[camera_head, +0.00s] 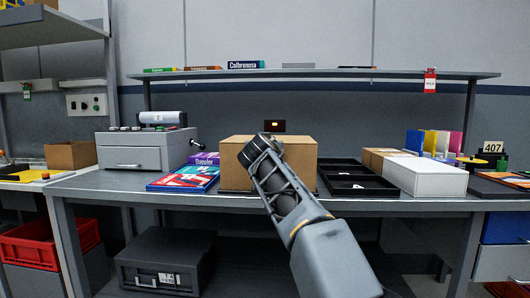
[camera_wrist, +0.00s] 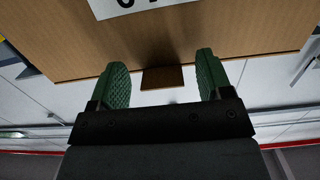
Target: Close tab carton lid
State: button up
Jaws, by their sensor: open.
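The brown cardboard carton (camera_head: 236,172) stands on the grey workbench, partly hidden behind my arm in the head view. In the wrist view a broad cardboard panel (camera_wrist: 200,40) fills the upper part, with a cut-off white label on it. A small darker brown tab (camera_wrist: 162,78) sticks out from the panel's edge. My gripper (camera_wrist: 161,66) is open, with one green ribbed finger on each side of the tab and a gap to it. In the head view my gripper (camera_head: 258,148) is in front of the carton's upper part; its fingers are not clear there. How far the lid is open cannot be told.
Left of the carton lie a flat red-blue box (camera_head: 184,179) and a grey drawer unit (camera_head: 134,150). Right of it are black trays (camera_head: 360,183) and a white box (camera_head: 426,176). A shelf (camera_head: 330,73) runs above the workbench (camera_head: 115,187).

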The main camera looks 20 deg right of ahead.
jog(key=v, duration=1.3)
jog(key=shift+s+b, duration=0.2)
jog(key=shift+b, duration=0.25)
jog(key=s+n+g+y+p, duration=0.4)
jog(key=s+g+p, duration=0.8)
jog(key=p, duration=2.9)
jog(key=s+y, duration=0.2)
jog(key=s, duration=0.5)
jog(key=shift+a+y, duration=0.25)
jog(key=shift+y, duration=0.05)
jog(key=shift+s+r, duration=0.1)
jog(key=shift+r, duration=0.05)
